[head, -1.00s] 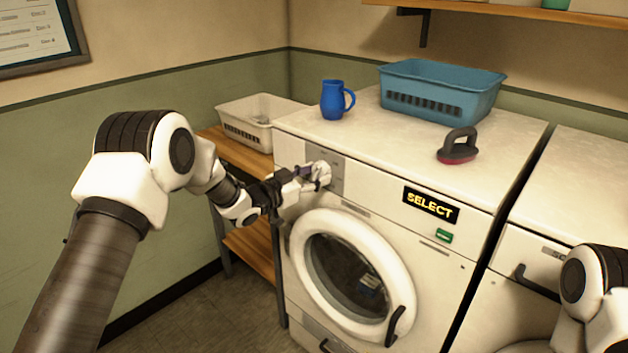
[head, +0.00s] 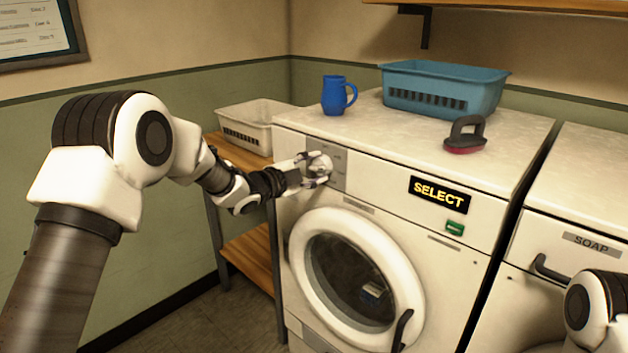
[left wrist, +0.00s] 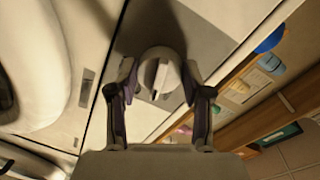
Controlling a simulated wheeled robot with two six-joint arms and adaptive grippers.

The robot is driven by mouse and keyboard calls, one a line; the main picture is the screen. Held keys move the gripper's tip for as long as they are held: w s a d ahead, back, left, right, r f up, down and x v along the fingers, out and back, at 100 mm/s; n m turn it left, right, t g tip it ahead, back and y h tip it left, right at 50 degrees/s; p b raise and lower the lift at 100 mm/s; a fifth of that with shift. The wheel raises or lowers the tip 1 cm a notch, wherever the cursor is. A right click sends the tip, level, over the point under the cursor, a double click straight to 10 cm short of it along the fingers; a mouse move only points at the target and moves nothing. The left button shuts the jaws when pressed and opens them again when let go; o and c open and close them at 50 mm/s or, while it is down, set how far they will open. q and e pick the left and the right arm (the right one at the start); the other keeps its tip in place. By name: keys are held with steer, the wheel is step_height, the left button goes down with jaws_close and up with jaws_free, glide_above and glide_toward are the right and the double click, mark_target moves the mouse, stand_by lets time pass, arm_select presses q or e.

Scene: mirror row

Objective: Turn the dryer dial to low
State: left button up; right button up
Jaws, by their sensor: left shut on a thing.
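The dryer dial (head: 320,168) is a round pale knob with a raised grip bar, on a grey panel at the upper left of the dryer front (head: 385,190). It also shows in the left wrist view (left wrist: 159,72), between my fingers. My left gripper (head: 313,169) is at the dial, shut on it, with a finger on each side (left wrist: 158,82). The dial's markings are too small to read. The dryer's display (head: 439,195) reads SELECT in yellow. My right gripper is out of view; only part of my right arm shows at the lower right.
A blue mug (head: 338,95), a blue basket (head: 443,88) and a dark-handled brush with a red base (head: 466,134) stand on the dryer top. A white basket (head: 252,127) sits on a wooden shelf at left. A green button (head: 455,228) is under the display.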

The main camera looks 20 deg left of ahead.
arm_select(q)
steer(key=m+b, duration=0.4)
steer(key=shift+r+m+b, duration=0.1)
steer(key=shift+m+b, duration=0.2)
steer(key=shift+b, duration=0.2)
steer(key=o, duration=1.2)
steer(key=shift+d, duration=0.1)
steer(key=v, duration=1.2)
steer(key=shift+s+d, duration=0.15)
steer(key=shift+d, duration=0.05)
